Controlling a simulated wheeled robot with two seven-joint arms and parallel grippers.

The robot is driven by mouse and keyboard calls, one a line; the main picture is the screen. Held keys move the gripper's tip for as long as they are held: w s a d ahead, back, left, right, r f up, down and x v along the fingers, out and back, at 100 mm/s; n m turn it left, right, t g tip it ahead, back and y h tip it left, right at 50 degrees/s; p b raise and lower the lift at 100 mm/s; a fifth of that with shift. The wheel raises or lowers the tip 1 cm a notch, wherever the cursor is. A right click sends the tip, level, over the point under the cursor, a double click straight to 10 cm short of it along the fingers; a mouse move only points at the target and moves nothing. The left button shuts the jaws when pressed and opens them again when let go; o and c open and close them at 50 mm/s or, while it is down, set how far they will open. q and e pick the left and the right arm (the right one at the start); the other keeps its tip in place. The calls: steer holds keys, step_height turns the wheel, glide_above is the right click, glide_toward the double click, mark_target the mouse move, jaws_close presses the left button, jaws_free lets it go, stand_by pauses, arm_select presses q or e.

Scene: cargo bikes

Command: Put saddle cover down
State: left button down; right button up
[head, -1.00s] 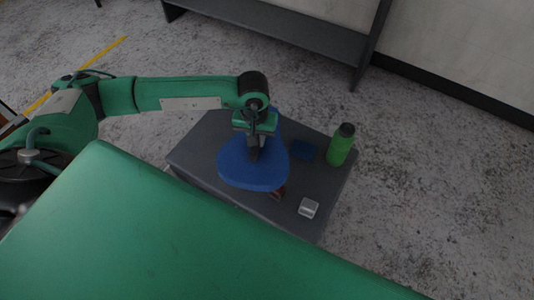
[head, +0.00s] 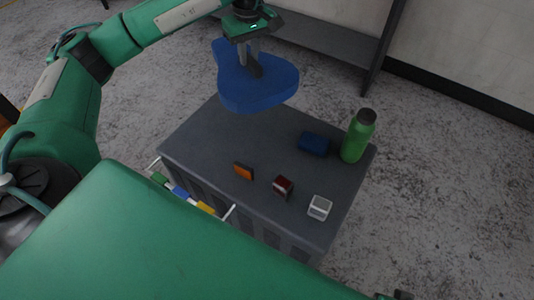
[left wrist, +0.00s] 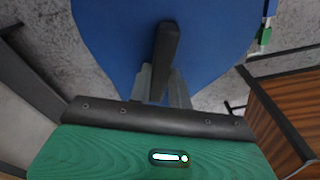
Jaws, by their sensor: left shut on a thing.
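The blue saddle cover (head: 257,84) is held in the air by my left gripper (head: 249,68), above the far left part of the grey table top (head: 225,137). In the left wrist view the saddle cover (left wrist: 115,38) fills the upper middle, and the fingers of my left gripper (left wrist: 163,85) are shut on a dark ridge on it. The cover looks roughly level and apart from the table. My right gripper is not in view.
On the table stand a green bottle (head: 358,137), a dark blue block (head: 313,143), an orange item (head: 243,171), a dark red item (head: 283,186) and a silver-white item (head: 320,207). A dark shelf (head: 325,60) stands behind.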

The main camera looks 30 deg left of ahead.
arm_select(q)
steer(key=shift+w+a+r+b, duration=0.1)
steer(key=shift+a+r+b, duration=0.2)
steer(key=shift+r, duration=0.1)
steer(key=shift+f+n, duration=0.2)
steer(key=shift+n, duration=0.1)
step_height(320, 180, down, 19)
steer(key=shift+a+f+b, duration=0.1)
steer(key=shift+b, duration=0.65)
steer(key=shift+f, duration=0.1)
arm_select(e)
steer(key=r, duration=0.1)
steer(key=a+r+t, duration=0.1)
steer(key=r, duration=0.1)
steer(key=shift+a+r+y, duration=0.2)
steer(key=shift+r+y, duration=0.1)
